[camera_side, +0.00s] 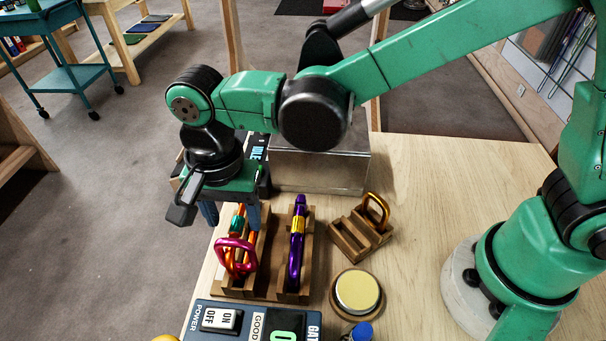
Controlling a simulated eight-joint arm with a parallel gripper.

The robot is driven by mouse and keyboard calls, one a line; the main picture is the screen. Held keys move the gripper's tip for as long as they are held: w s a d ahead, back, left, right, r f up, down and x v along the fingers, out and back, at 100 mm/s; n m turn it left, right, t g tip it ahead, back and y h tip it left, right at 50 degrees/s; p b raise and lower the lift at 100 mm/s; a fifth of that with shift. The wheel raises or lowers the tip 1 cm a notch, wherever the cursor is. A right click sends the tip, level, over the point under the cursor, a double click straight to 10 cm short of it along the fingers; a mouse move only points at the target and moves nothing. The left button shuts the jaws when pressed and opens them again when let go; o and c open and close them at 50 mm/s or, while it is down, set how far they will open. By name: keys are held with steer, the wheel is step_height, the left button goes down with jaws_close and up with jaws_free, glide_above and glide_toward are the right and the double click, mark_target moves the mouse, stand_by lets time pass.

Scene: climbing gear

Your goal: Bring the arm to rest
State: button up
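My green arm reaches from its base at the right across the wooden table (430,190). My gripper (231,214) points down at the left side of the table. Its two blue fingers are spread apart, one at each side of the far end of a wooden rack's left slot. Carabiners in orange and green (238,222) and pink-red (236,256) show in that slot, just below and in front of the fingers. I see no carabiner gripped; exact contact with the nearest one is hard to tell.
A purple and yellow carabiner (297,238) stands in the wooden rack (268,285). An orange carabiner (377,212) sits in a small wooden holder (352,242). A round gold-topped disc (357,291), a control box (237,308) and a metal block (330,170) are nearby. The table's right side is clear.

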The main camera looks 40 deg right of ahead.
steer(key=shift+s+f, duration=0.1)
steer(key=shift+f, duration=1.35)
steer(key=shift+w+a, duration=0.45)
steer(key=shift+a, duration=0.1)
steer(key=shift+r, duration=0.15)
steer(key=shift+r, duration=0.6)
steer(key=shift+s+d, duration=0.5)
steer(key=shift+d, duration=0.05)
